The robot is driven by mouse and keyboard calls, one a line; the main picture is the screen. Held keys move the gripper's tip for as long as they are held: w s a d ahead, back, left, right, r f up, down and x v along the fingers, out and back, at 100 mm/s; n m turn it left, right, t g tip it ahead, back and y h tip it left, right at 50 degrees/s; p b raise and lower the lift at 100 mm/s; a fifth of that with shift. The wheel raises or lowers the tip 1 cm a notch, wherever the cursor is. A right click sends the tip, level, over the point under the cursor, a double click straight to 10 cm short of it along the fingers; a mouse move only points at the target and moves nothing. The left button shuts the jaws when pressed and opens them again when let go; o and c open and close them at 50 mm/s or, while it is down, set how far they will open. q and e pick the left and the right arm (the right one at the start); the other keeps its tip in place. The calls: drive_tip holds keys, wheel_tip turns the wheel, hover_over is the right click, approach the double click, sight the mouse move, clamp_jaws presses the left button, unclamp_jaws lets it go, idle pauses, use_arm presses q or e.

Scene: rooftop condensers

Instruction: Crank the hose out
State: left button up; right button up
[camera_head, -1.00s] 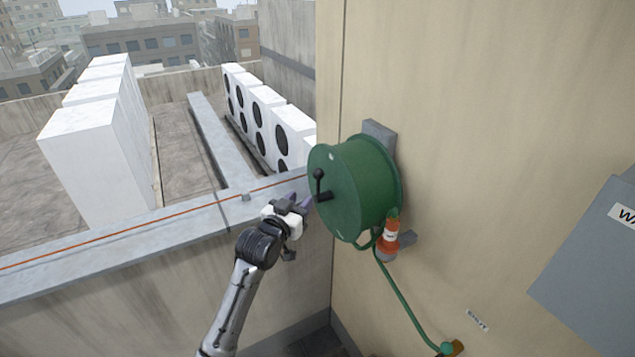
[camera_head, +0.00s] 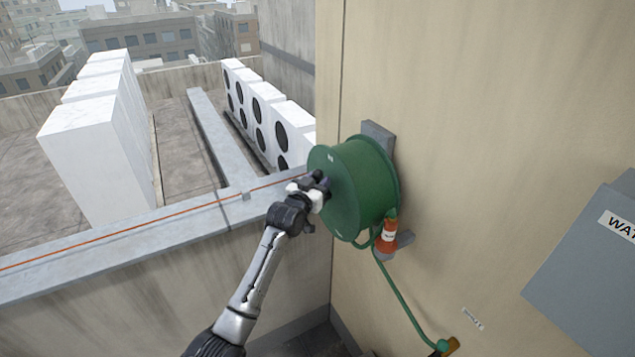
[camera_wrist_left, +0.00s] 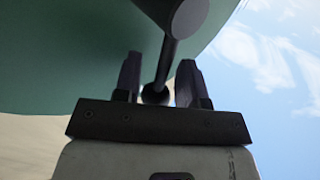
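The green hose reel (camera_head: 362,190) is mounted on a beige wall. Its dark crank (camera_wrist_left: 167,62) shows in the left wrist view as a thin rod with a thicker round part above and a small rounded end below. My left gripper (camera_head: 322,184) is at the reel's front face and hides the crank in the head view. In the left wrist view its two fingers (camera_wrist_left: 158,84) stand open on either side of the rod, with gaps showing. The green hose (camera_head: 402,298) hangs below the reel, with an orange-and-white nozzle (camera_head: 388,236) beside it. My right gripper is out of view.
A grey box (camera_head: 590,265) with a partly visible label is on the wall at right. A brass fitting (camera_head: 452,345) is at the hose's lower end. A concrete parapet (camera_head: 130,235) with an orange line along it runs left; white condenser units (camera_head: 90,150) stand beyond.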

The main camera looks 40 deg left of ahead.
use_arm(q)
clamp_jaws()
idle(0.4)
